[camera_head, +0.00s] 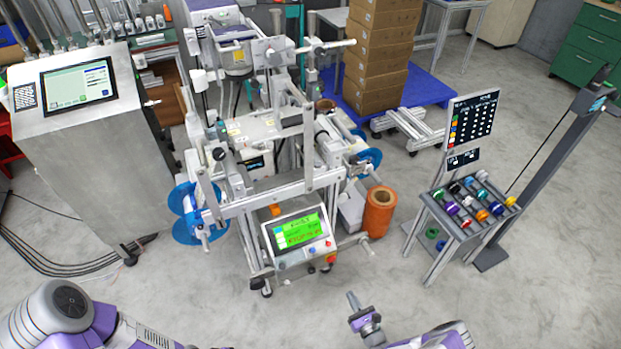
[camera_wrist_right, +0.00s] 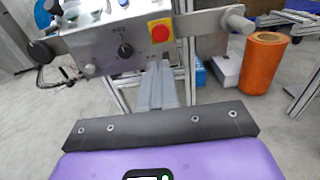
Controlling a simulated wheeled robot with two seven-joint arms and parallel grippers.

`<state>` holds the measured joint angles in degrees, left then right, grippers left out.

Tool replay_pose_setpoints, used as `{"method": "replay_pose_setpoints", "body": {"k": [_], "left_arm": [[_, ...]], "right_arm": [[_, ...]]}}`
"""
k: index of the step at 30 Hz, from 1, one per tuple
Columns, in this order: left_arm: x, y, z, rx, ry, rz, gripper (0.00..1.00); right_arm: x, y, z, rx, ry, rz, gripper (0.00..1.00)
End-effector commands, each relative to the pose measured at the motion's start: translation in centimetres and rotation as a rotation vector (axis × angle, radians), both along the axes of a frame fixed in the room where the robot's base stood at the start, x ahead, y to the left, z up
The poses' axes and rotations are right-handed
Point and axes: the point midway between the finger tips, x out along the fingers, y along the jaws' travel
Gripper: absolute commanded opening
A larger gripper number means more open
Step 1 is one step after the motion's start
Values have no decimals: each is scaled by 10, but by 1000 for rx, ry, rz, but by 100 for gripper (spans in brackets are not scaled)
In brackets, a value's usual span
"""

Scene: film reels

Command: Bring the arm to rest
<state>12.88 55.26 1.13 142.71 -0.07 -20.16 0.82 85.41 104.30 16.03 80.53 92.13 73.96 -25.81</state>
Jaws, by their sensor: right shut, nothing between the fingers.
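My right gripper (camera_head: 354,301) shows at the bottom of the head view, in front of the film machine and above the bare floor. Its fingers are shut with nothing between them. In the right wrist view the closed fingers (camera_wrist_right: 160,85) point toward the machine's control box (camera_wrist_right: 120,45), which has a red button on a yellow plate (camera_wrist_right: 160,31). I cannot tell the exact gap between the fingertips and the machine. My left arm (camera_head: 60,310) comes in at the lower left of the head view. Its gripper is outside the picture.
The film machine (camera_head: 265,195) with a green-lit screen (camera_head: 298,231) stands ahead. An orange roll (camera_head: 379,211) stands at its right. A rack of coloured reels (camera_head: 468,208) and a dark post (camera_head: 545,165) are farther right. A steel cabinet (camera_head: 85,155) is at left. Floor (camera_head: 430,310) is clear at lower right.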

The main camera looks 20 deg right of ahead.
Motion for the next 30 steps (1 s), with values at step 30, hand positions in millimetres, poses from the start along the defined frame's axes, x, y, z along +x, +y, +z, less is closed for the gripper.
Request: {"method": "replay_pose_setpoints", "body": {"k": [30], "left_arm": [[0, 0, 4, 0, 0, 0, 43]], "right_arm": [[-111, 218, 112, -1499, 115, 2007, 0]]}}
